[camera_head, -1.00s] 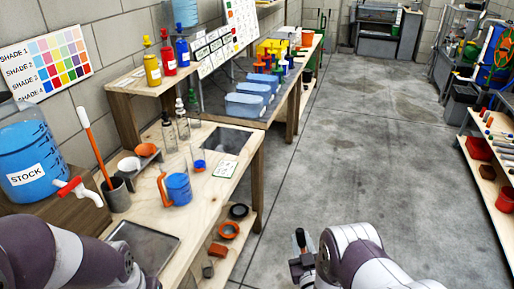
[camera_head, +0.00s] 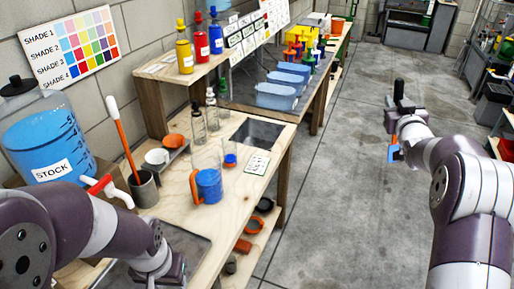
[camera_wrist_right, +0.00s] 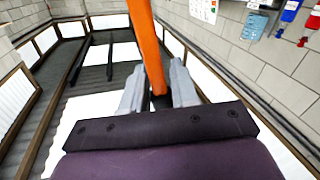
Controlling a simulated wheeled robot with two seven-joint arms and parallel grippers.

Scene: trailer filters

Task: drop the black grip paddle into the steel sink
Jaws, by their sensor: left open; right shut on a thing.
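My right gripper (camera_head: 395,128) is shut on the black grip paddle and holds it up over the floor, to the right of the bench. The paddle's black grip (camera_head: 398,90) points up above the gripper, and a blue end (camera_head: 393,153) hangs below it. In the right wrist view its orange shaft (camera_wrist_right: 148,45) runs between the fingers (camera_wrist_right: 158,92). The steel sink (camera_head: 258,133) is a dark rectangular basin set in the wooden bench, far to the left of the paddle. My left gripper (camera_head: 170,270) is low at the left over the bench's near part, open, its fingers hardly visible.
A blue jug with orange handle (camera_head: 208,185), a label card (camera_head: 257,164) and glass bottles (camera_head: 198,128) stand near the sink. A crock (camera_head: 144,190) holds another paddle with a white grip (camera_head: 111,103). Blue tubs (camera_head: 275,96) stand behind. The floor between bench and right shelves is clear.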

